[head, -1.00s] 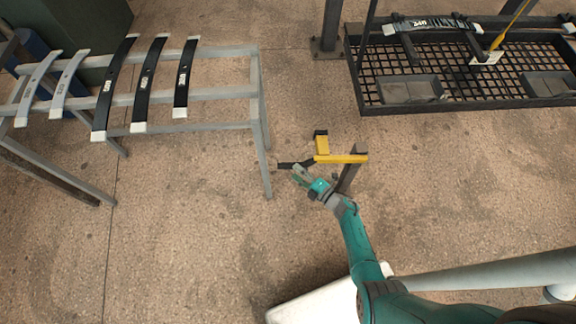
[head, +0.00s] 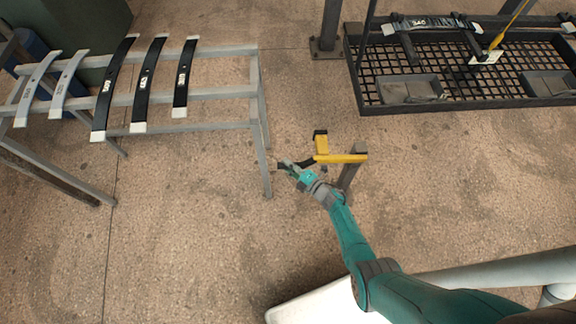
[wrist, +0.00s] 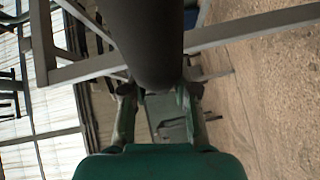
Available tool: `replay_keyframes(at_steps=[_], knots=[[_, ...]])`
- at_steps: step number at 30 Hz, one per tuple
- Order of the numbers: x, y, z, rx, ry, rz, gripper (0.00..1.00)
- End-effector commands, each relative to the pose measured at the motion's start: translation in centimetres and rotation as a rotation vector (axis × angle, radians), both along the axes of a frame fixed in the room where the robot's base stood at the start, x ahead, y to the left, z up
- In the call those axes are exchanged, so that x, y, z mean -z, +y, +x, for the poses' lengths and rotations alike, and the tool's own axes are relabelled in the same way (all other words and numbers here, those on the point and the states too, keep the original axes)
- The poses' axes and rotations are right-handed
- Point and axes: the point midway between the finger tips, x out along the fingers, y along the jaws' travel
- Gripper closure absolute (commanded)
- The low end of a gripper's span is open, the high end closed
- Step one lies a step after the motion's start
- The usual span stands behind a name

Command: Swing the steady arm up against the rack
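The steady arm (head: 340,159) is a yellow bar on a short grey post, with a yellow upright (head: 321,144) capped in black near its left end. A black handle (head: 307,163) reaches left from it towards the rack (head: 258,100). The arm is apart from the rack's right end. My gripper (head: 286,164) is at the handle's outer end, beside the rack's front leg. In the wrist view, a thick dark bar, apparently the handle (wrist: 155,40), comes down between the fingers (wrist: 158,98). The fingers stand apart; whether they press on it is unclear.
The grey rack carries several black and light curved springs (head: 146,85). A black mesh-floored rack (head: 455,85) stands at upper right. A dark upright post (head: 330,30) stands at the top. The floor below the grey rack is clear.

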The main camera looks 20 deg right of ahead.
Motion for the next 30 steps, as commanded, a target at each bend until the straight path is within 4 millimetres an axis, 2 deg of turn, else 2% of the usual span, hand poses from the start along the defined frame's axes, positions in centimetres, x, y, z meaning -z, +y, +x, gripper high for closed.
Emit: replay_keyframes(at_steps=[8, 14, 17, 23, 30], knots=[[-0.3, 0.0, 0.0, 0.001, -0.003, 0.008, 1.00], [-2.1, -0.3, -0.1, 0.002, -0.023, 0.064, 1.00], [-3.9, -0.7, -0.2, 0.002, -0.043, 0.118, 1.00], [-8.6, -2.0, -0.6, 0.002, -0.095, 0.274, 1.00], [-14.6, -5.2, -1.7, 0.003, -0.166, 0.491, 1.00]])
